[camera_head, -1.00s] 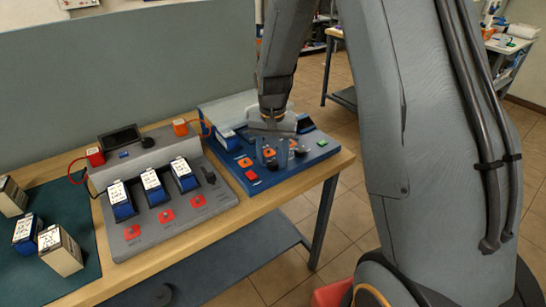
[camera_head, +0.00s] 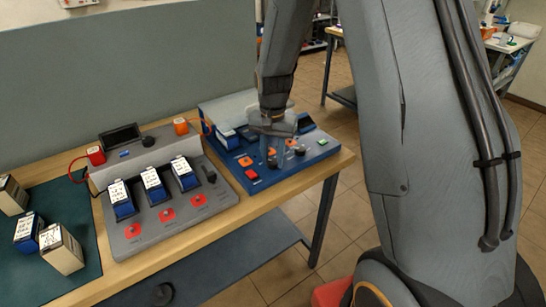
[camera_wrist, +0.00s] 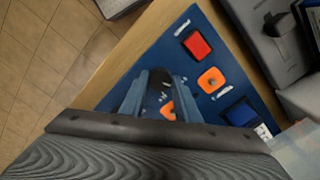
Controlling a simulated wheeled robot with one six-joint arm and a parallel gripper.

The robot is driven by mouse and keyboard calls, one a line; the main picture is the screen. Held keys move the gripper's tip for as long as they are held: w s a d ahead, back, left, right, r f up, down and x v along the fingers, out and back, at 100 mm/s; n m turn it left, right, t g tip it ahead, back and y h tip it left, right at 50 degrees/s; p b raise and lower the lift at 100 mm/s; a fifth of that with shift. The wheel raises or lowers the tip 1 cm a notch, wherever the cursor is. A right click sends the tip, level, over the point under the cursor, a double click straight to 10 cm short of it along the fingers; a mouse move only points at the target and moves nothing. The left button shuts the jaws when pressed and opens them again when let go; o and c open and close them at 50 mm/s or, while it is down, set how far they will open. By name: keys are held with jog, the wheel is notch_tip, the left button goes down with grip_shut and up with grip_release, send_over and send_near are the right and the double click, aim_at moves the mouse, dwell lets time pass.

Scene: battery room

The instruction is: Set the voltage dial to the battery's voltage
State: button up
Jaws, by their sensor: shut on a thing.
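The blue charger panel (camera_head: 237,172) stands at the right end of the bench, with a blue battery (camera_head: 228,138) at its back left. My gripper (camera_head: 272,158) points down over the panel's middle. In the wrist view my gripper (camera_wrist: 158,98) has its two fingers on either side of a dark dial knob (camera_wrist: 155,92), shut on it. An orange patch shows beside the knob, partly hidden by a finger. The dial's markings and the battery's voltage label are too small to read.
The panel also has a red button (camera_head: 251,174), an orange dial (camera_head: 245,161) and a green button (camera_head: 322,142). A grey charger (camera_head: 130,240) with several batteries stands to the left. Loose batteries (camera_head: 62,250) sit on the green mat (camera_head: 85,285).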

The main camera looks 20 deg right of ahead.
aim_at(273, 161)
jog(key=m, duration=0.6)
jog(key=shift+p, duration=0.3)
jog(key=m, duration=0.6)
jog(key=shift+m, duration=0.3)
jog(key=o, duration=1.1)
jog(key=shift+c, duration=0.2)
jog(key=shift+r, duration=0.15)
jog(key=shift+r+b, duration=0.85)
jog(key=shift+r, duration=2.95)
jog(key=s+f+n+t+b, duration=0.1)
jog(key=s+n, duration=1.7)
jog(key=n, duration=0.1)
jog(key=shift+f+n, duration=0.3)
jog(key=shift+f, duration=0.05)
